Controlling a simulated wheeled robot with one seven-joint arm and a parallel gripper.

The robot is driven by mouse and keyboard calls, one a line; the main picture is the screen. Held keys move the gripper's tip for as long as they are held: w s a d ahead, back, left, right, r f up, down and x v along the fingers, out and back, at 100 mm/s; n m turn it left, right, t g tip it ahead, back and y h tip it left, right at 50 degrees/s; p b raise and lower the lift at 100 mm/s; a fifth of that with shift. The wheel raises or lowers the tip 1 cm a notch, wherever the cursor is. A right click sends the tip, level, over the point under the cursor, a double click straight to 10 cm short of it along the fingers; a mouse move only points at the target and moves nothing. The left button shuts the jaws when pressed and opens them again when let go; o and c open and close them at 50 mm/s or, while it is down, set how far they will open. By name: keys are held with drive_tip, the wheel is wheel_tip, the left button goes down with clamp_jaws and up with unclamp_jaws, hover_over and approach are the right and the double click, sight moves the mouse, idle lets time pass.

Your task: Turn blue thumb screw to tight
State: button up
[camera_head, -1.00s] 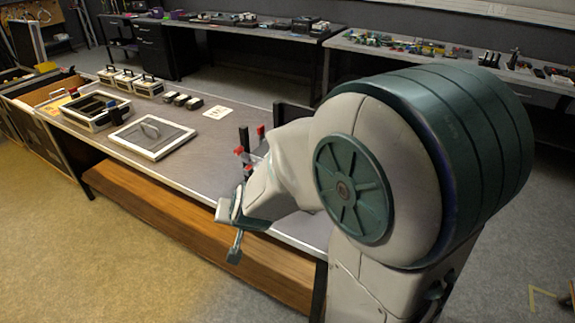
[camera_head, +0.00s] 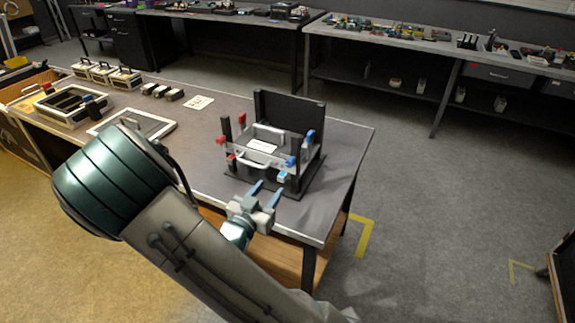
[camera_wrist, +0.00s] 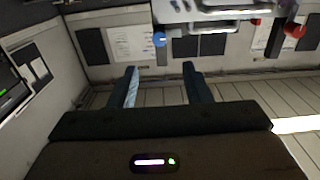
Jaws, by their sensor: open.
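A black and clear fixture (camera_head: 300,172) stands near the right end of the table. Its right side carries blue parts, among them a blue thumb screw (camera_head: 283,176) at the front corner and a blue knob (camera_head: 309,137) farther back. Red knobs (camera_head: 221,140) sit on its left side. My gripper (camera_head: 268,187) is open and empty, just in front of the fixture's front right corner, apart from it. In the wrist view, a round blue knob (camera_wrist: 159,39) lies ahead, between and beyond my fingertips (camera_wrist: 161,70). I cannot tell how tight the screw is.
The fixture has a clear front plate with a white handle (camera_head: 252,163) and an upright black panel (camera_head: 289,112) behind. A framed lid (camera_head: 160,128), an open case (camera_head: 72,118) and several small boxes lie to the left. The table's right end is bare.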

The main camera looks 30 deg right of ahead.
sight(289, 164)
drive_tip(key=p+x, duration=0.1)
drive_tip(key=x, duration=1.1)
clamp_jaws()
